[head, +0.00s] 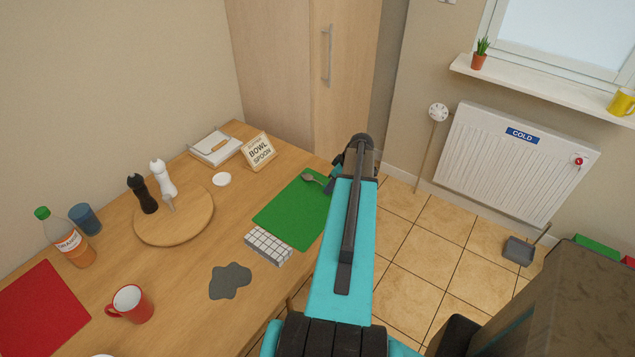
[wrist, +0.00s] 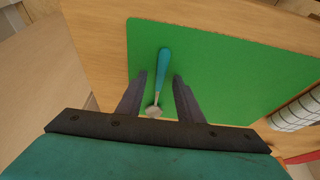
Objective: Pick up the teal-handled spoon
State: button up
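The teal-handled spoon (wrist: 163,68) lies on the green mat (wrist: 225,75), its grey bowl toward my gripper and its teal handle pointing away in the wrist view. In the head view the spoon's bowl (head: 309,177) shows on the green mat (head: 287,213), while my arm hides the handle. My gripper (wrist: 160,76) is open, with one dark finger on each side of the spoon in the wrist view. The fingers appear apart from the spoon; their height above the mat is hard to tell. In the head view only a dark piece of the gripper (head: 330,187) shows beside my arm.
A white tiled block (head: 268,246) lies at the mat's near edge. A "BOWL SPOON" sign (head: 259,151) stands behind the mat. A round wooden board (head: 190,226) holds two mills. A grey patch (head: 230,281) and a red mug (head: 130,304) are nearer.

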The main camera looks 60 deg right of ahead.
dwell(0.5)
grip_shut()
jog(key=shift+r, duration=0.1)
jog(key=shift+r+b, duration=0.95)
jog(key=shift+r, duration=0.4)
jog(key=s+a+b, duration=0.1)
jog(key=s+a, duration=0.1)
jog(key=s, duration=0.1)
jog(key=s+a+r+b, duration=0.1)
jog(key=s+a+b, duration=0.1)
jog(key=s+a, duration=0.1)
jog(key=s+a+b, duration=0.1)
jog(key=s+a, duration=0.2)
jog(key=s, duration=0.1)
jog(key=shift+s+a+r, duration=0.1)
jog(key=shift+s+r, duration=0.3)
jog(key=shift+r, duration=0.2)
jog(key=shift+p, duration=0.8)
jog(key=shift+s+r+p, duration=0.1)
jog(key=shift+s+p, duration=0.15)
jog(key=shift+p, duration=0.9)
